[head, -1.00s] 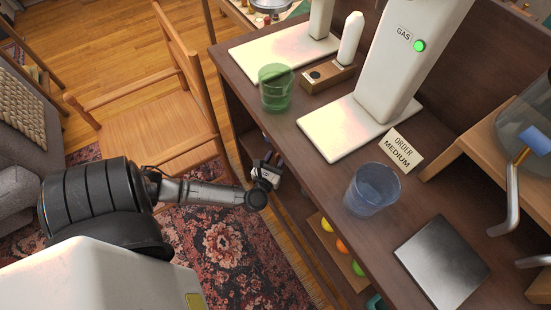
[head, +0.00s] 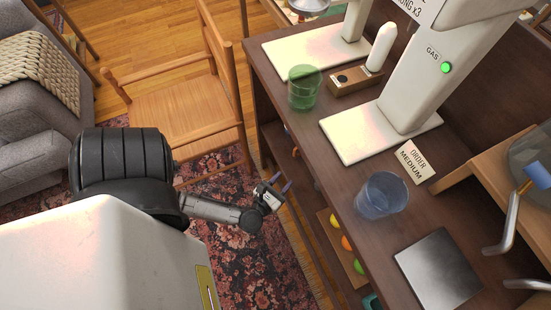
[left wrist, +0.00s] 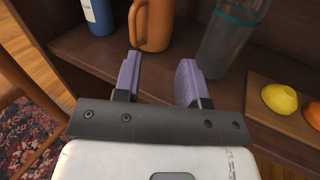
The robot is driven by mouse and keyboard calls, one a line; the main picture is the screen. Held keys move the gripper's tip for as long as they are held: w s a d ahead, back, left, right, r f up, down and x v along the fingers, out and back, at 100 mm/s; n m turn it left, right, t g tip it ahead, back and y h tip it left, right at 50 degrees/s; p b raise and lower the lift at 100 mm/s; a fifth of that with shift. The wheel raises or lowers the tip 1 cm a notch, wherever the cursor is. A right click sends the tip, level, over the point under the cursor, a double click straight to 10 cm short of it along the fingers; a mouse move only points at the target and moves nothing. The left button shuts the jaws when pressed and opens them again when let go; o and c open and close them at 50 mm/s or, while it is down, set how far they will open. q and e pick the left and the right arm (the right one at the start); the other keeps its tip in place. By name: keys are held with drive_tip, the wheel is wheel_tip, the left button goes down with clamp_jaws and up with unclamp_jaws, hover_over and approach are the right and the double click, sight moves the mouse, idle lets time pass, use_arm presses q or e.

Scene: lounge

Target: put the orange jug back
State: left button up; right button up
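The orange jug (left wrist: 152,24) stands on a dark wooden shelf under the counter, in the left wrist view. Its handle faces left and its top is cut off by the picture edge. My left gripper (left wrist: 160,75) is open and empty, its purple fingers pointing toward the jug, short of it. In the head view my left gripper (head: 281,186) is beside the counter's open front, and a small orange patch shows in the shelf beyond it. My right gripper is not in view.
On the shelf, a blue bottle (left wrist: 98,16) stands left of the jug and a clear bottle (left wrist: 228,38) right of it. A fruit board (left wrist: 284,120) lies farther right. The counter (head: 298,140) holds a green glass (head: 304,88) and a blue glass (head: 381,196). A wooden chair (head: 178,100) stands left.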

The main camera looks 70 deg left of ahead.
use_arm(q)
drive_tip(key=w+d+r+m+g+h, duration=0.15)
drive_tip(key=d+r+m+h, duration=0.25)
drive_tip(key=d+m+h, duration=0.7)
drive_tip(key=w+d+r+m+h, duration=0.2)
drive_tip(key=d+r+m+h, duration=0.4)
drive_tip(key=m, duration=0.9)
drive_tip(key=s+a+f+m+g+y, duration=0.1)
drive_tip(key=s+a+m+g+y, duration=0.2)
drive_tip(key=s+m+g, duration=0.2)
drive_tip(key=s+a+f+m+g+y, duration=0.1)
drive_tip(key=s+a+m+g+y, duration=0.2)
drive_tip(key=m, duration=0.9)
drive_tip(key=shift+s+a+f+g+y, duration=0.25)
drive_tip(key=shift+s+g+y, duration=0.45)
drive_tip(key=shift+s+g, duration=0.55)
drive_tip(key=shift+w, duration=0.1)
